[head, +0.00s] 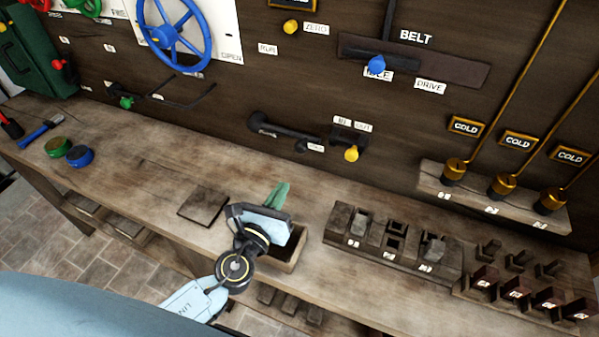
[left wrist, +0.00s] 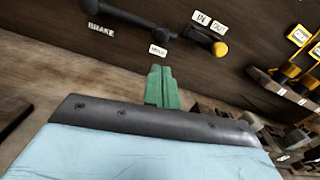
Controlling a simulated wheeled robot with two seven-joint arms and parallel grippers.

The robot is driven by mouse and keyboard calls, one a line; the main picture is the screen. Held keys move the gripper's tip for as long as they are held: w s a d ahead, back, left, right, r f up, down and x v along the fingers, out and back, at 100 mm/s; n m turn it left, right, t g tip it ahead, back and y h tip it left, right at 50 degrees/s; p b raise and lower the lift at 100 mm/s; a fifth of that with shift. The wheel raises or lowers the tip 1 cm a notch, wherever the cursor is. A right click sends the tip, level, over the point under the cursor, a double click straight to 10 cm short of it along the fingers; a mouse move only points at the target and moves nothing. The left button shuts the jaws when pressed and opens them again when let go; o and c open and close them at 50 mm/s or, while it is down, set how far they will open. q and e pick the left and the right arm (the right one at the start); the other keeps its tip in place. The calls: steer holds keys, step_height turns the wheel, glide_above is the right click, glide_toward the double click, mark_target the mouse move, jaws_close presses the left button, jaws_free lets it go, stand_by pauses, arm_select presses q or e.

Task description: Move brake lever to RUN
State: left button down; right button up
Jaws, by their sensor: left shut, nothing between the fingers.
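A dark brake lever (head: 288,131) is mounted on the brown wall panel in the head view. It runs from a round boss at its left down to the right. In the left wrist view the brake lever (left wrist: 120,14) shows at the top, above a white BRAKE label (left wrist: 101,30). A small label near its right end (left wrist: 158,50) is too blurred to read. My left gripper (head: 279,190) has green fingers, shut and empty, above the bench and below the lever, apart from it. The fingers also show in the left wrist view (left wrist: 160,72). My right gripper is not in view.
A yellow knob (head: 352,154) sits just right of the lever; it is nearest among neighbouring controls. A wooden open box (head: 289,262) is under my left gripper. Dark block racks (head: 380,250) stand on the bench at right.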

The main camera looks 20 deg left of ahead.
arm_select(q)
steer(key=w+f, duration=0.1)
steer(key=w, duration=0.9)
steer(key=shift+d, duration=0.2)
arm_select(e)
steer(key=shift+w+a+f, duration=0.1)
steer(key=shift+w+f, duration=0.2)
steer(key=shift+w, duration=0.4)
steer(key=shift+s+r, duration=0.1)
